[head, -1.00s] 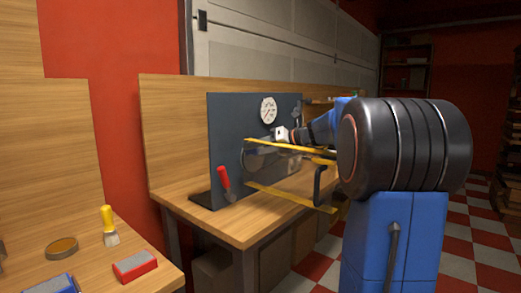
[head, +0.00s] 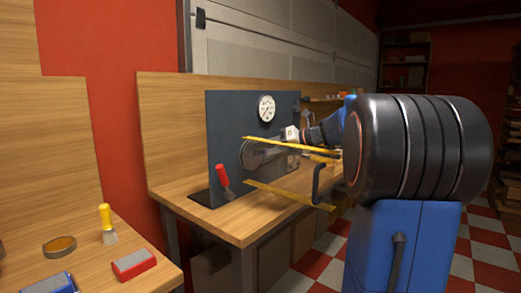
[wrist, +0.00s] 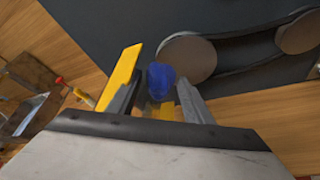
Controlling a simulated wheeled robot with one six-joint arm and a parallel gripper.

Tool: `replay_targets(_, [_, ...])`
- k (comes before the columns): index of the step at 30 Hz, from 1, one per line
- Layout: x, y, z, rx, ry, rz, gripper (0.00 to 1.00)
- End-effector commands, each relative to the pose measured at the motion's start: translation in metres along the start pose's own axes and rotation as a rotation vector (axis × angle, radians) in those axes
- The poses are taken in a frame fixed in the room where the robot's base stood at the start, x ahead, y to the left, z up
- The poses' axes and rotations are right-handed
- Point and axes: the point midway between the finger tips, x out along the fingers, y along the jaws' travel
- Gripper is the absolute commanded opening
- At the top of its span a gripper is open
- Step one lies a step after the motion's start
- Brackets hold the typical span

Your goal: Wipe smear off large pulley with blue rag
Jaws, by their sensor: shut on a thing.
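My gripper (wrist: 160,98) is shut on the blue rag (wrist: 161,80), which bulges out between the fingertips in the wrist view. Just beyond the rag is a round grey pulley (wrist: 190,55). A second pulley (wrist: 300,34) is partly cut off at the right, and a dark belt joins the two. I cannot tell for sure which is larger, or whether rag and pulley touch. No smear can be made out. In the head view the left pulley (head: 249,156) shows at the dark panel, and my white wrist part is to its right.
The dark upright panel (head: 226,130) with a gauge (head: 266,109) stands on a wooden bench. Yellow bars (head: 285,193) with a black handle (head: 317,184) stick out before it. The front bench holds a brush (head: 107,222).

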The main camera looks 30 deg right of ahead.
Motion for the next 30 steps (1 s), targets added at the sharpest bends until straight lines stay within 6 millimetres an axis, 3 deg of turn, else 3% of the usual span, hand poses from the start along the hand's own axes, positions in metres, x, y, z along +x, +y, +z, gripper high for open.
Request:
replay_targets(6, [-0.013,0.0,-0.005,0.0,-0.001,0.0,0.21])
replay_targets(17, [-0.015,0.0,-0.006,0.0,-0.001,0.0,0.21])
replay_targets(30, [-0.041,0.001,-0.016,0.0,-0.001,0.0,0.21])
